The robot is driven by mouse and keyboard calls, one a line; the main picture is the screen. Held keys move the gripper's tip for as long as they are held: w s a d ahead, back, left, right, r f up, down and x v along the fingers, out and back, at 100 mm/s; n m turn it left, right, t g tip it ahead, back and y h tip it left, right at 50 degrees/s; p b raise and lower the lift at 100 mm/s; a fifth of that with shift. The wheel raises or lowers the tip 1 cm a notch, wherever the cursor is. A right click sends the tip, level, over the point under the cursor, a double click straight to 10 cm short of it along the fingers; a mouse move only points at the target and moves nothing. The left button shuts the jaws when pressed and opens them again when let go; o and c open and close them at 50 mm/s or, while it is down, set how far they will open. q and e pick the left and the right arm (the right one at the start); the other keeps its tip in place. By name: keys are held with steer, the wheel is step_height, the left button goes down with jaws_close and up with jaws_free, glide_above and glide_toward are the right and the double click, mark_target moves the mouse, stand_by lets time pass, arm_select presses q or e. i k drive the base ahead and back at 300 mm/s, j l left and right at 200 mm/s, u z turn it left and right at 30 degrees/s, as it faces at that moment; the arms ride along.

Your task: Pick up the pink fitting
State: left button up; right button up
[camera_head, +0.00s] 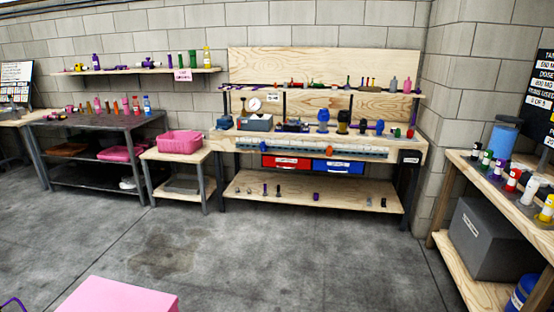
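I cannot single out the pink fitting with certainty; several small pink items show, all far off. A small pink item (97,104) stands among coloured bottles on the dark left bench. A pink bottle-like item (407,86) stands at the right end of the central workbench's upper shelf, with a paler one beside it. A pink bin (180,142) sits on the low wooden table, and its contents are too small to tell. Neither of my grippers is clearly visible.
The central workbench (300,191) holds a gauge, blue parts, and red and blue drawers. A right bench (470,170) carries bottles above a grey box (490,238). A pink flat-topped block (118,297) fills the lower foreground. The concrete floor (270,255) between is clear.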

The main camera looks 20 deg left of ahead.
mark_target(60, 117)
steer(key=i+u, duration=0.25)
steer(key=i, duration=1.15)
steer(key=i+u, duration=0.35)
steer(key=i+l+u, duration=0.15)
steer(key=i+u, duration=0.15)
steer(key=i, duration=0.25)
steer(key=i+l+u, duration=0.2)
steer(key=i+u, duration=0.15)
steer(key=i+j+u, duration=0.15)
steer(key=u, duration=0.25)
steer(key=i+u, duration=0.95)
steer(key=u, duration=0.3)
steer(key=i+l+u, duration=0.2)
steer(key=i, duration=2.65)
steer(key=i+z, duration=0.35)
steer(key=i+j+z, duration=0.35)
steer(key=i, duration=0.25)
steer(key=i+j+z, duration=0.15)
steer(key=i+z, duration=0.2)
steer(key=i+j+z, duration=0.35)
steer(key=i, duration=0.35)
